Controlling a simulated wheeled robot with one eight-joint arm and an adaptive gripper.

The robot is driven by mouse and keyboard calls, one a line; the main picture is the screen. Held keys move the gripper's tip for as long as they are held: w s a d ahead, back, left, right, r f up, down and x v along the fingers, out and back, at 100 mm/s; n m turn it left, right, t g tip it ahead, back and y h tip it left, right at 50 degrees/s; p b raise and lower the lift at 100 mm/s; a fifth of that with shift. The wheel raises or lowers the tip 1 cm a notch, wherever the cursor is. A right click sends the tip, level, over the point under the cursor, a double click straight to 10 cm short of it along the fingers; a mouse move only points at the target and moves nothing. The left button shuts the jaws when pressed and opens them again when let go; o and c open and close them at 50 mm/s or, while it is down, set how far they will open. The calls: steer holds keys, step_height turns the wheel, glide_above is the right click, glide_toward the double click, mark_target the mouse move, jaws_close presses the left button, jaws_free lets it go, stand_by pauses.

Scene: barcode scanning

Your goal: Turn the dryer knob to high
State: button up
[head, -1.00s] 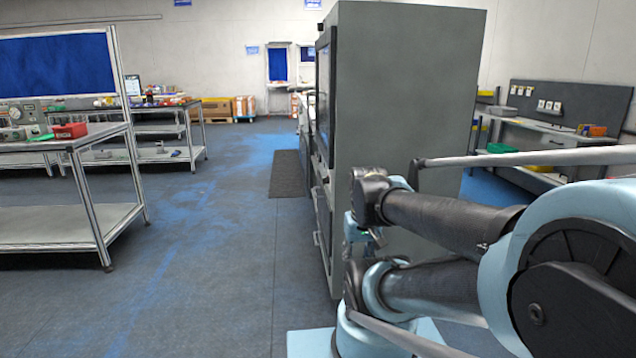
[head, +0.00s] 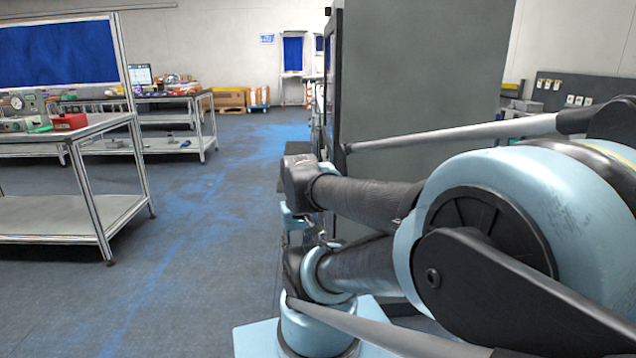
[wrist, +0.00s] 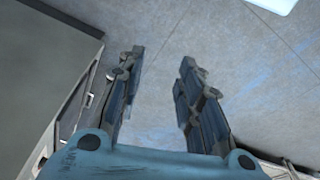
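No dryer knob can be made out in either view. A tall grey cabinet (head: 425,85) stands ahead and to the right in the head view, its front seen only edge-on and partly hidden by my arm; I cannot tell whether it is the dryer. In the wrist view my gripper (wrist: 162,55) points at the floor, its two fingers apart with nothing between them. In the head view I cannot make out the fingers.
A workbench (head: 75,205) with a red box (head: 68,122) stands at the left. A second bench (head: 205,130) is behind it. A grey surface (wrist: 45,75) fills the wrist view's left side. Open floor (head: 190,250) lies between the left bench and my arm.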

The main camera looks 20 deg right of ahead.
steer(key=shift+o, duration=2)
steer(key=shift+s+r, duration=0.3)
steer(key=shift+r, duration=0.05)
steer(key=w+d+r+n+g+h, duration=0.1)
steer(key=w+d+r+n+h, duration=0.3)
steer(key=w, duration=0.9)
steer(key=w+d+r+n+h, duration=0.1)
steer(key=w+d+r+h, duration=0.45)
steer(key=w, duration=0.85)
steer(key=w+f+n+g+h, duration=0.1)
steer(key=w+f+n+h, duration=0.2)
steer(key=w, duration=0.9)
steer(key=w+f+h, duration=0.2)
steer(key=w+f, duration=0.4)
steer(key=w, duration=0.7)
steer(key=x, duration=1.7)
steer(key=shift+d+r, duration=0.25)
steer(key=shift+d, duration=0.15)
